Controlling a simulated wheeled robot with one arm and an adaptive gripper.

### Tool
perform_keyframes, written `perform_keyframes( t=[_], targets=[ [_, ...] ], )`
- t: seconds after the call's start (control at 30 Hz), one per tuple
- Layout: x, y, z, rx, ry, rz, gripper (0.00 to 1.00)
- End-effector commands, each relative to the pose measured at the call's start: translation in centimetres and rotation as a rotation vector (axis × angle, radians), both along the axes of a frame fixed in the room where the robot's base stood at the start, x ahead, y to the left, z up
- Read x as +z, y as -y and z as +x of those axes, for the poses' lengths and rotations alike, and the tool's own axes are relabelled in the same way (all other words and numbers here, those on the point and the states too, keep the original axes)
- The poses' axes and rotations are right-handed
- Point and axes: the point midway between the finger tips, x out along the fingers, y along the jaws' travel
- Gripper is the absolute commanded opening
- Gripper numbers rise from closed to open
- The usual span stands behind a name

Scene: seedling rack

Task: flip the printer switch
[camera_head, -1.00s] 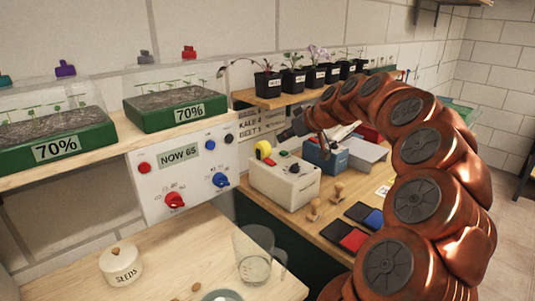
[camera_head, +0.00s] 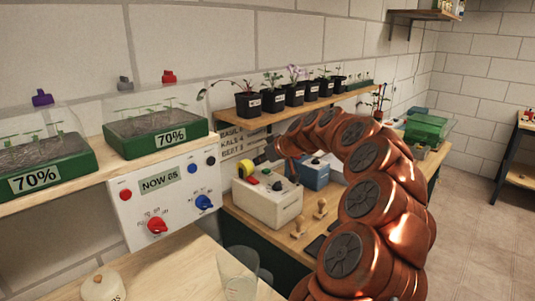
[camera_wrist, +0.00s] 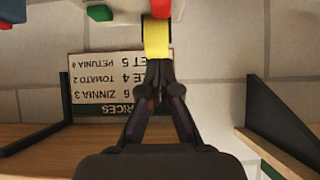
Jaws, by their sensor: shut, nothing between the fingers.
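The printer appears to be the cream box (camera_head: 268,205) on the wooden bench in the head view. It has a yellow roll at its back left and small dark and red controls on top; which one is the switch is too small to tell. My gripper (camera_head: 260,158) is above and behind the box, apart from its top. In the wrist view my gripper (camera_wrist: 158,68) is shut and empty, with its fingertips pointing at a yellow piece (camera_wrist: 157,38). Whether they touch it cannot be told.
A control panel (camera_head: 140,208) with red and blue knobs stands left of the box. A plant shelf (camera_head: 232,118) runs above. A price sign (camera_wrist: 120,80) shows upside down.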

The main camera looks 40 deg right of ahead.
Motion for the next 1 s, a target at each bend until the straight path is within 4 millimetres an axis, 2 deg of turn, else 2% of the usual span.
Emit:
perform_keyframes(
  t=[0.2,0.5,1.0],
  targets=[
    [-1.9,-0.5,2.7,0.001,-0.002,0.000,0.00],
    [-5.4,-0.6,3.0,0.002,-0.003,0.002,0.00],
    [-6.0,-0.7,3.1,0.004,-0.005,-0.001,0.00]
  ],
)
